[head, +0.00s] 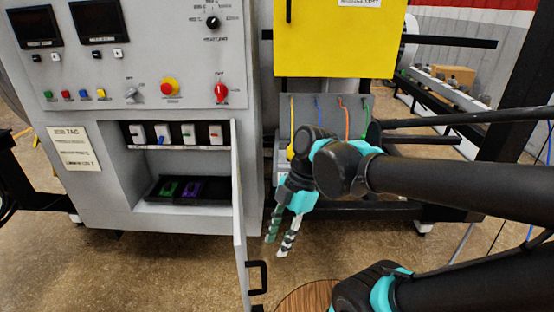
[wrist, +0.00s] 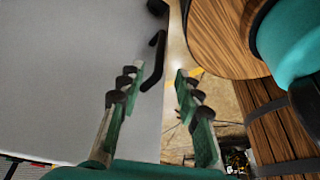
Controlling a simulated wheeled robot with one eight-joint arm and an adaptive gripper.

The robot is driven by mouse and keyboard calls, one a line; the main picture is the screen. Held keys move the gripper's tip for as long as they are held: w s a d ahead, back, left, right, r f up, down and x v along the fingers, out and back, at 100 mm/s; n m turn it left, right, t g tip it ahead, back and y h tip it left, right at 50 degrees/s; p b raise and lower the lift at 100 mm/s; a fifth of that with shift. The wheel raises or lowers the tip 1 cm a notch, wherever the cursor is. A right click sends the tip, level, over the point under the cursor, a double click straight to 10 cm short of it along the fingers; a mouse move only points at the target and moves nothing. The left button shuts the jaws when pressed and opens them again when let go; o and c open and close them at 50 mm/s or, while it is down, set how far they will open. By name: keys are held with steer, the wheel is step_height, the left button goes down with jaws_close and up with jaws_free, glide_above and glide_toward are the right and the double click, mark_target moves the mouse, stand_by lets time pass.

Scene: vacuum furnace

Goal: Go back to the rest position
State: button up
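My gripper (head: 279,236) hangs in front of the furnace cabinet, to the right of the open cabinet door (head: 240,215). Its fingers point down in the head view. The black door handle (wrist: 153,62) shows beyond the fingertips. In the head view the handle (head: 257,277) is below and left of my gripper.
The open compartment holds several white switches (head: 163,133) above a dark tray (head: 150,196) with green and purple items. A control panel (head: 140,60) with knobs and a red button is above. A yellow panel (head: 335,40) hangs behind my arm. Bare floor (head: 130,270) lies at front left.

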steer(key=w+d+f+m+t+h, duration=0.1)
steer(key=w+d+f+m+t, duration=0.2)
steer(key=d+m, duration=0.6)
steer(key=w+d+f+m+t+h, duration=0.2)
steer(key=w+d+f+m, duration=0.5)
steer(key=m, duration=0.8)
steer(key=shift+w+d+f+m+t+h, duration=0.2)
steer(key=shift+w+d+m+t+h, duration=0.3)
steer(key=shift+d+t, duration=0.55)
